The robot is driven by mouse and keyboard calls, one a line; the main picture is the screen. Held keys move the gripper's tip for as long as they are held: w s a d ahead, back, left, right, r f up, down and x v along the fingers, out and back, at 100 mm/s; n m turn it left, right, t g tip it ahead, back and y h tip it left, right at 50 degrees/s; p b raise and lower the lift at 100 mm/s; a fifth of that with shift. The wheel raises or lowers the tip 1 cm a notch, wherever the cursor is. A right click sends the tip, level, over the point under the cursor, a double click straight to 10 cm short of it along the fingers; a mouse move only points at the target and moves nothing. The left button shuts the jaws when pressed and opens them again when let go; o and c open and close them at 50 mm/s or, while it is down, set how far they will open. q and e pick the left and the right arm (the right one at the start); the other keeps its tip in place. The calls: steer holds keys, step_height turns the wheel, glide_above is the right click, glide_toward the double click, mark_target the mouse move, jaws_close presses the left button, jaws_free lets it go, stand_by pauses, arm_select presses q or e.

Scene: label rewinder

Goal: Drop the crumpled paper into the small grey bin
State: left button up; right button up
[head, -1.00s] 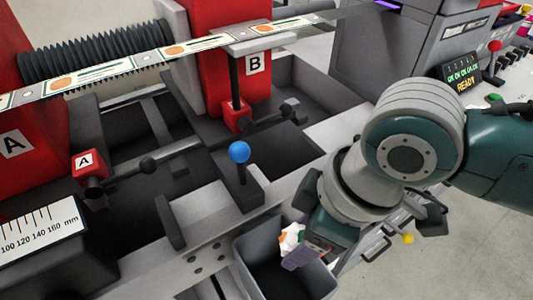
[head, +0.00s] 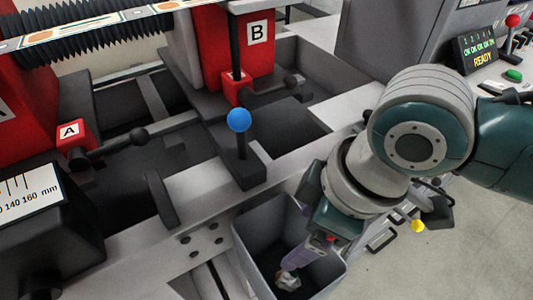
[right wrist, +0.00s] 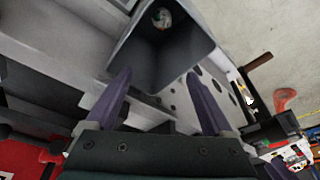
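The small grey bin (head: 252,238) stands at the bottom middle of the head view, its top open. The crumpled paper (head: 288,281), whitish with some colour, is down inside the bin. In the right wrist view the paper (right wrist: 162,18) lies in the dark interior of the bin (right wrist: 165,62), clear of the fingers. My right gripper (head: 303,254) reaches over the bin from the right. In the right wrist view my right gripper (right wrist: 162,88) has its two purple fingers spread wide with nothing between them. My left gripper is not in view.
A blue-knobbed lever (head: 239,120) stands on the machine behind the bin. The red blocks A (head: 69,130) and B (head: 256,32) are farther back. A control panel with a READY display (head: 474,50) is at top right. Bare floor (head: 470,245) shows at right.

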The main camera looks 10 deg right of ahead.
steer(key=shift+o, duration=0.5)
steer(key=p+v, duration=0.1)
steer(key=v, duration=0.9)
steer(key=shift+f, duration=0.1)
